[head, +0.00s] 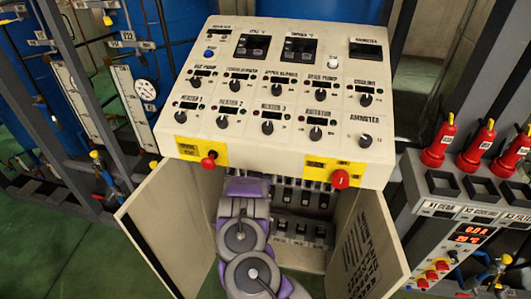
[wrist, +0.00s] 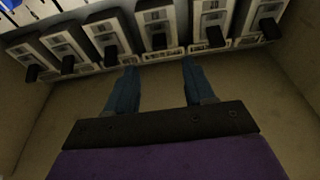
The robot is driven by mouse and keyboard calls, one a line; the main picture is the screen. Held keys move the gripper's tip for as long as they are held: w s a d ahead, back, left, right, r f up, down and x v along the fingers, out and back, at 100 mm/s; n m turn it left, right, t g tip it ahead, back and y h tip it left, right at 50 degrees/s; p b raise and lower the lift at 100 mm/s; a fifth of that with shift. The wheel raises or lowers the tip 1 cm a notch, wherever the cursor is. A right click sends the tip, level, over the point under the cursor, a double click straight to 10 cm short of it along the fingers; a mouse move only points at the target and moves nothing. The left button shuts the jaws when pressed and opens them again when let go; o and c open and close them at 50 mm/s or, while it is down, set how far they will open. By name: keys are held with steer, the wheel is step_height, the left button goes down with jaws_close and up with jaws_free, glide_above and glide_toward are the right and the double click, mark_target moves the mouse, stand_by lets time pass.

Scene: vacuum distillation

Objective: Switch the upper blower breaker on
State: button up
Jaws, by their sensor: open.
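My gripper (wrist: 158,84) shows in the wrist view with its two blue fingers apart and nothing between them. The fingers point at a row of white breakers (wrist: 158,22) with black levers along the top of that view. The fingertips lie just below the row, near the middle breakers, and I cannot tell whether they touch. The breaker labels are too small to read, so I cannot tell which one is the upper blower breaker. In the head view, breakers (head: 303,230) sit in an open cabinet under the console. My purple arm reaches in, and its gripper is hidden there.
The sloped console (head: 270,148) with knobs and two red knobs overhangs the opening. Open cabinet doors stand at the left (head: 165,228) and right (head: 371,252), leaving a narrow space. A grey panel with red-topped devices (head: 439,143) is at the right.

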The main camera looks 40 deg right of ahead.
steer(key=v, duration=0.6)
steer(key=w+d+r+h+b, duration=0.1)
steer(key=w+d+r+b, duration=0.3)
steer(key=w+d, duration=0.6)
steer(key=shift+d+r+t+b, duration=0.15)
steer(key=shift+d+t+b, duration=0.15)
steer(key=shift+d+b, duration=0.5)
stand_by(0.4)
jaws_close()
stand_by(0.3)
